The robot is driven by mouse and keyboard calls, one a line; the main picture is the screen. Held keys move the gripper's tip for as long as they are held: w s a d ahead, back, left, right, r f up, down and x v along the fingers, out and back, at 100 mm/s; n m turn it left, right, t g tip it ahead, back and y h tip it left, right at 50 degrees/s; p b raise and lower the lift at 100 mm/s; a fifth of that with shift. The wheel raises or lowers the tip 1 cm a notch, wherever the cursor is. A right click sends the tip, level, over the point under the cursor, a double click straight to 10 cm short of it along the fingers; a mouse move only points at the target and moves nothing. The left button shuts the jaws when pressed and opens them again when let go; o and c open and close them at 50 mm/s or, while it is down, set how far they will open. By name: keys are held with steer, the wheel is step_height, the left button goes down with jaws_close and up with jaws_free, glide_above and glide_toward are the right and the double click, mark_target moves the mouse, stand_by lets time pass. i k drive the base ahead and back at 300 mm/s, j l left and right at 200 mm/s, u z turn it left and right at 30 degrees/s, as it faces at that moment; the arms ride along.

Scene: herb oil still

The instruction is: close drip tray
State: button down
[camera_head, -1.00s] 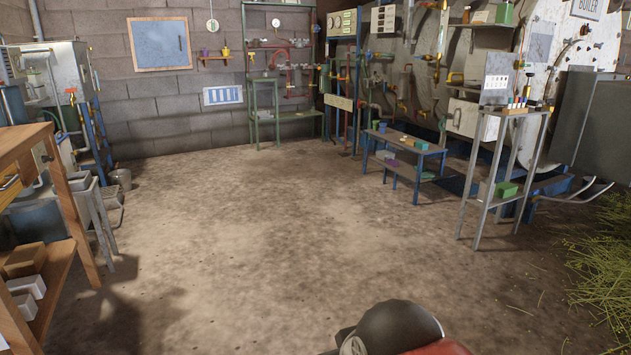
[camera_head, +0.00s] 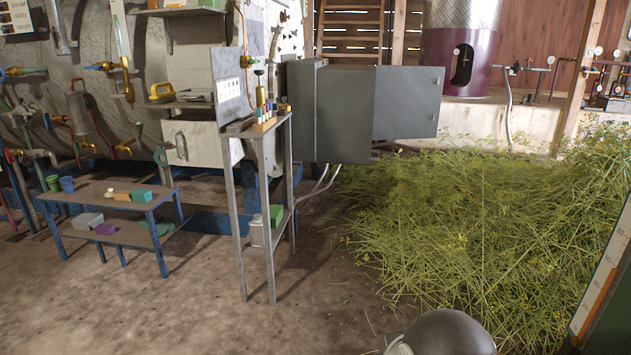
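I cannot pick out a drip tray for certain in this view. The large pale boiler body (camera_head: 85,70) fills the left background, with valves and pipes on its front. A white box-like panel (camera_head: 195,143) sits low on its front; I cannot tell whether it is a tray. My gripper is not in view; only a dark rounded part of my own arm shows at the bottom edge, right of centre.
A low blue-framed bench (camera_head: 115,198) with small blocks and cups stands at left. A tall narrow metal stand (camera_head: 238,215) holds small bottles. A grey cabinet (camera_head: 345,110) with an open door stands behind it. Cut herbs (camera_head: 480,220) cover the right floor. The front-left floor is clear.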

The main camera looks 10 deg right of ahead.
mark_target(375, 156)
steer(key=i+l+z, duration=0.2)
steer(key=i+z, duration=0.2)
steer(key=i, duration=0.7)
steer(key=i+j+z, duration=0.1)
steer(key=i+z, duration=0.3)
steer(key=i, duration=0.75)
steer(key=i+l+u, duration=0.35)
steer(key=i+u, duration=0.15)
steer(key=i+l+u, duration=0.8)
steer(key=l+u, duration=0.15)
steer(key=l, duration=0.35)
steer(key=i+l+u, duration=0.15)
steer(key=l+u, duration=0.35)
steer(key=l, duration=0.35)
steer(key=l+u, duration=0.45)
steer(key=l, duration=0.35)
